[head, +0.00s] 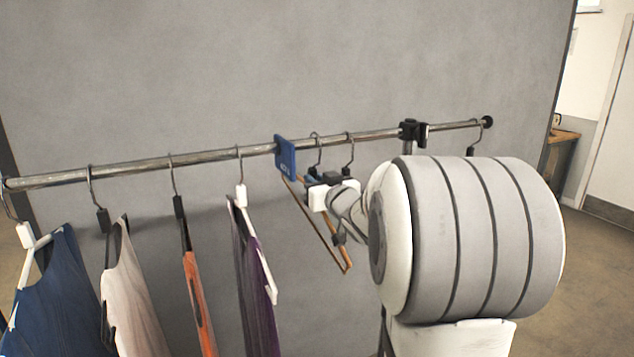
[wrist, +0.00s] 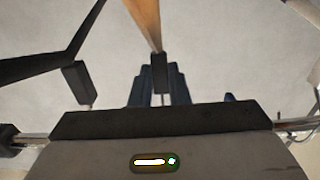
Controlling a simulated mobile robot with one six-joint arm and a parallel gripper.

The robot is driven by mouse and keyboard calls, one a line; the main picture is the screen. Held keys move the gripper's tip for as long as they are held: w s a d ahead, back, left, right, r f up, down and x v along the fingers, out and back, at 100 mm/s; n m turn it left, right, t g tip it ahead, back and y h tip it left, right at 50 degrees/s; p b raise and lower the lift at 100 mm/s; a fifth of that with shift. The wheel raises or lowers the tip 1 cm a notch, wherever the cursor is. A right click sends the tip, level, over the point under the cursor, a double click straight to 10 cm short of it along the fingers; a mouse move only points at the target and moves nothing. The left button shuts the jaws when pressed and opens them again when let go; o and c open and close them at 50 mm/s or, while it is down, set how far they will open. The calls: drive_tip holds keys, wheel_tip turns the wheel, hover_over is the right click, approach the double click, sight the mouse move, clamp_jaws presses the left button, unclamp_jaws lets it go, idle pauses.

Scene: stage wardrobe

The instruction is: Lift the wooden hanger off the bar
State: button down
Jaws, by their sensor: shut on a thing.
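The wooden hanger (head: 323,242) is bare and hangs just right of a blue divider tag (head: 285,153), below the bar (head: 210,157). Its wooden arm (wrist: 146,22) shows at the top of the wrist view, with a dark neck block (wrist: 158,73) below it. My gripper (head: 314,178) is at the hanger's neck, under the bar. In the wrist view, its blue fingers (wrist: 160,90) stand on both sides of the neck, shut on it. The hook looks to be at bar height; whether it touches the bar is hard to tell. My arm hides part of the hanger.
A black hanger (wrist: 77,84) is close by on the left in the wrist view. Several garments, including a purple one (head: 262,270), hang left of the tag. A black clamp (head: 410,132) and another hook (head: 481,135) are farther right on the bar.

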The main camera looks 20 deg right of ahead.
drive_tip(key=shift+r+p, duration=1)
drive_tip(key=shift+r, duration=0.5)
drive_tip(key=shift+s, duration=0.1)
drive_tip(key=s, duration=0.8)
drive_tip(key=shift+d+p, duration=0.15)
drive_tip(key=shift+p, duration=0.15)
drive_tip(key=shift+w, duration=0.2)
